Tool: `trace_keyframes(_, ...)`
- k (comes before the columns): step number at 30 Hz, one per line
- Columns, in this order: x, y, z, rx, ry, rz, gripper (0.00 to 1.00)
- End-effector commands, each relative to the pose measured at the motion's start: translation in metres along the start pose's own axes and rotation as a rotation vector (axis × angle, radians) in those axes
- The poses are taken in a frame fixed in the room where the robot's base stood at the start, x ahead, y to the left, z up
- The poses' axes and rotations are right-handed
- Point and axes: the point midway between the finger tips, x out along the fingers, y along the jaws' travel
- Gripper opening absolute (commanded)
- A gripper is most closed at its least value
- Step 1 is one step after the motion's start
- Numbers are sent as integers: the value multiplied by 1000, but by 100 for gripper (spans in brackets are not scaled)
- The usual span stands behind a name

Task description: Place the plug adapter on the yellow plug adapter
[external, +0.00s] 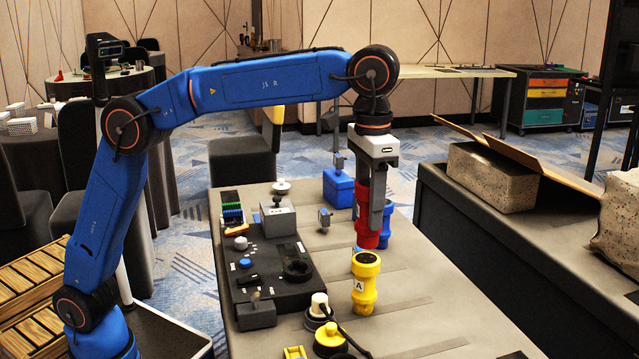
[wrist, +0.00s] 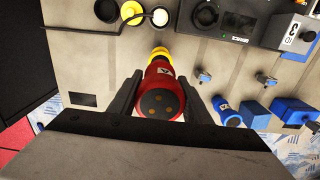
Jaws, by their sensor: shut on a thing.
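The red plug adapter (external: 363,237) is upright between the fingers of my gripper (external: 370,212), which is shut on it. In the wrist view the red adapter (wrist: 160,92) shows its dark end with brass-coloured contacts, between both fingers of my gripper (wrist: 161,88). The yellow plug adapter (external: 364,285), marked A, stands upright on the table, nearer the external camera than the red one and apart from it there. In the wrist view only a bit of the yellow adapter (wrist: 160,52) shows beyond the red one. The red adapter's height above the table is hard to tell.
A blue adapter (external: 385,226) stands close behind the red one. A blue box (external: 338,188) is farther back. A black control panel (external: 268,272) lies left. A yellow-and-black plug (external: 329,338) with a cable is at the front. The table's right side (external: 425,290) is clear.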

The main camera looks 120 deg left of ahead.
Motion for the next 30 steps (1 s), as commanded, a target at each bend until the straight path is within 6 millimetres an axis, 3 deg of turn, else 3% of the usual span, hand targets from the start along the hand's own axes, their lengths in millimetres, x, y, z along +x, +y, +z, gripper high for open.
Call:
trace_keyframes(7,28,0,0,0,-2,-1,18)
trace_keyframes(19,32,0,0,0,0,0,18)
trace_keyframes(20,33,0,0,0,0,0,46)
trace_keyframes(22,32,0,0,0,0,0,63)
trace_keyframes(30,32,0,0,0,0,0,63)
